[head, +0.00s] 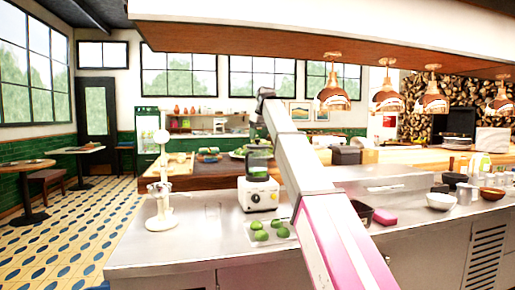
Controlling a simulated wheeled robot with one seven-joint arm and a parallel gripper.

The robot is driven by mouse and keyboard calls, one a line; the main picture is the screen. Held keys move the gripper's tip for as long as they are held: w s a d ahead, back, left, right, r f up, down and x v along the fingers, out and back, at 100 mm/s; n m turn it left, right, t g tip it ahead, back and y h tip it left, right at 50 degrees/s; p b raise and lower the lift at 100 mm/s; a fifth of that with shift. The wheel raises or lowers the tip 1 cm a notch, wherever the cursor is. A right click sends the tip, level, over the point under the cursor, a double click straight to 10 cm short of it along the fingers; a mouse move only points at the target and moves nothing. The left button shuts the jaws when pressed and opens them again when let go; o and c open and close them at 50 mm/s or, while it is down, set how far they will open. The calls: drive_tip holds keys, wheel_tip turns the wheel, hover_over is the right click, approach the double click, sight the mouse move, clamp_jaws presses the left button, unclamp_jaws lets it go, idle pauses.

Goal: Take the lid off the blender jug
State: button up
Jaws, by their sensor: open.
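The blender stands on the steel counter left of my arm, with a white base (258,194) and a see-through greenish jug (260,162) on top. A dark lid (259,144) appears to sit on the jug's top. My gripper (257,134) is small and dark at the far end of my arm, over the top of the jug. It is open, but its fingers are hard to make out. I cannot tell whether it touches the lid. My arm hides the area right of the blender.
Green round fruits (262,236) lie on a light board in front of the blender. A white juicer-like stand (161,205) is at the left. Bowls (440,201) stand at the right. Copper lamps (387,96) hang above. The counter's front left is clear.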

drive_tip(key=shift+x, duration=1.15)
drive_tip(key=c, duration=1)
drive_tip(key=shift+r, duration=0.2)
